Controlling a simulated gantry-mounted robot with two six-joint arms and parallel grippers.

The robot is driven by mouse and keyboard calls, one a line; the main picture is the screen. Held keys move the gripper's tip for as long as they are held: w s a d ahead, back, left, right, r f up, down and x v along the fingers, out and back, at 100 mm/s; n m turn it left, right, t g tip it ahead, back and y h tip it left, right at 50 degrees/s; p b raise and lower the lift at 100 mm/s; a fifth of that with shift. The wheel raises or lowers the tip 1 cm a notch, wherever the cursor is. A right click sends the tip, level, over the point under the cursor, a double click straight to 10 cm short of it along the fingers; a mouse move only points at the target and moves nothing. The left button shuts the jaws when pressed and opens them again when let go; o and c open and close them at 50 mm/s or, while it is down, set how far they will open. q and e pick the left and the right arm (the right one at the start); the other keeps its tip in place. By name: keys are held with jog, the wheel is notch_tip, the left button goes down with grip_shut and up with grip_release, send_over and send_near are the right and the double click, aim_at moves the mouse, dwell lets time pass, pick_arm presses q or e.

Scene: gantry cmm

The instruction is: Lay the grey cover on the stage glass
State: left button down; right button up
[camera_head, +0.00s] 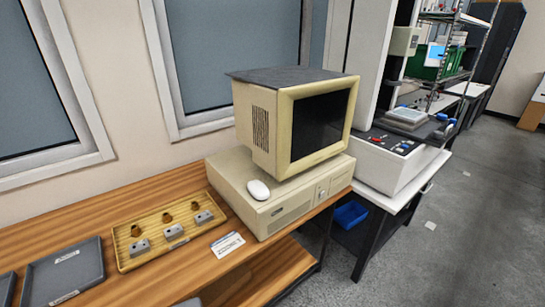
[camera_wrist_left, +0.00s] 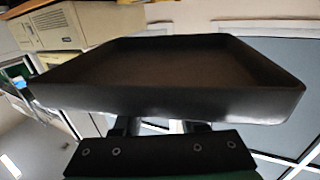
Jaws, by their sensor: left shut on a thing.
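My left gripper (camera_wrist_left: 163,126) shows only in the left wrist view, shut on the grey cover (camera_wrist_left: 165,101). The cover is a dark grey, shallow, tray-like piece with a raised rim, and its hollow side shows to the camera. It is held clear of any surface that I can see. In the head view, a light, flat framed piece (camera_head: 408,115) lies on the dark bed of the white machine at the right. I cannot tell whether it is the stage glass. My right gripper is in neither view.
A beige computer (camera_head: 262,200) carries a monitor (camera_head: 268,130) and a white mouse (camera_head: 258,190). A yellow tray (camera_head: 128,262) holds several small parts, with a grey tray (camera_head: 65,275) beside it. A blue bin (camera_head: 350,214) stands low under the machine's table. Open floor lies at the right.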

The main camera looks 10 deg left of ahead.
pick_arm(q)
jog(key=f+h, duration=0.1)
jog(key=w+f+m+t+h, duration=0.1)
jog(key=shift+d+f+m, duration=0.15)
jog(key=shift+f+m, duration=0.15)
jog(key=shift+f, duration=0.05)
jog(key=s+d+f+m+h, duration=0.2)
jog(key=d+f+m+h, duration=0.15)
jog(key=f+h, duration=0.2)
jog(key=shift+t, duration=0.4)
jog(key=r+p, duration=0.4)
jog(key=p, duration=0.1)
jog(key=r+p, duration=0.4)
jog(key=r, duration=0.1)
jog(key=r+p, duration=0.4)
jog(key=p, duration=0.1)
jog(key=shift+d+r+p, duration=0.3)
jog(key=shift+d+r, duration=0.05)
jog(key=shift+r, duration=0.05)
notch_tip(320, 180, up, 27)
jog(key=s+p, duration=0.1)
jog(key=p, duration=3.3)
jog(key=shift+s, duration=0.3)
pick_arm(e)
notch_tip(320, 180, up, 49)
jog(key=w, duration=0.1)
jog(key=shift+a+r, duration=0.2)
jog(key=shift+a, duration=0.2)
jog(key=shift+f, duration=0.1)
